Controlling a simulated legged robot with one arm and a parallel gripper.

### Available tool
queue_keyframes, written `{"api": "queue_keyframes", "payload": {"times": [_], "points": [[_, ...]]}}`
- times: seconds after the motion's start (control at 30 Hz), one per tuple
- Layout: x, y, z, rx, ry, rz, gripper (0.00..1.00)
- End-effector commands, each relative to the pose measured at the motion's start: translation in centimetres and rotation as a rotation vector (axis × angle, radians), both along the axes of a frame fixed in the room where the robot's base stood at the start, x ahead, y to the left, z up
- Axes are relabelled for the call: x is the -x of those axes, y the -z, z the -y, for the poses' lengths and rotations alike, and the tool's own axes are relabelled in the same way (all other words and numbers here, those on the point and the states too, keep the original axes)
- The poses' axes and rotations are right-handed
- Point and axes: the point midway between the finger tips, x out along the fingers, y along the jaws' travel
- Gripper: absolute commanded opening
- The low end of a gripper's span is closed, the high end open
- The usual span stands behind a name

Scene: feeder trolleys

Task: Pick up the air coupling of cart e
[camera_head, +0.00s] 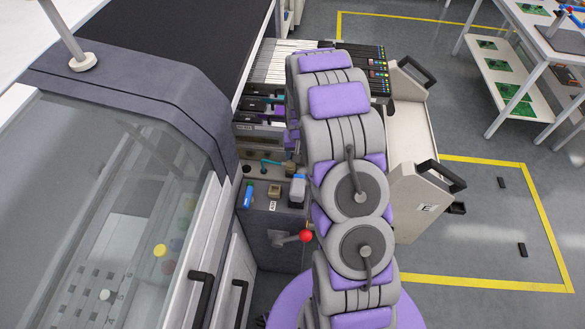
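Cart e (421,170) is the beige trolley marked "E", docked against the dark machine. My own grey and purple arm reaches across the middle of the view and covers part of the cart and the machine's front. A small teal hose piece (270,162) shows just left of my arm, below the feeder ends; I cannot tell for sure whether it is the air coupling. Below it, a dark panel carries a blue part (248,195), a tan part (274,191) and a grey-blue part (298,188). My gripper is hidden behind the arm, so its hold does not show.
A red-knobbed lever (305,236) sticks out below the dark panel, close to my arm. Rows of feeders (283,62) lie on the cart top. Yellow floor lines (520,195) edge the bay; the floor right of the cart is mostly clear. A white table (545,45) stands at upper right.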

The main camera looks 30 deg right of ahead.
Motion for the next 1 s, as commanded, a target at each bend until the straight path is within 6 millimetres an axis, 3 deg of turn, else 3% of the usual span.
{"api": "queue_keyframes", "payload": {"times": [0.1, 0.3, 0.63, 0.9, 1.0], "points": [[-0.2, 1.9, -1.0, 0.013, -0.006, -0.002, 0.68], [-0.4, 3.0, -2.1, 0.023, -0.005, -0.007, 0.68], [-1.4, 7.3, -0.5, 0.006, -0.003, -0.006, 0.68], [-1.6, 7.4, -1.2, 0.014, -0.005, -0.003, 0.68], [-1.6, 7.3, -1.6, 0.021, -0.006, -0.002, 0.59]]}}
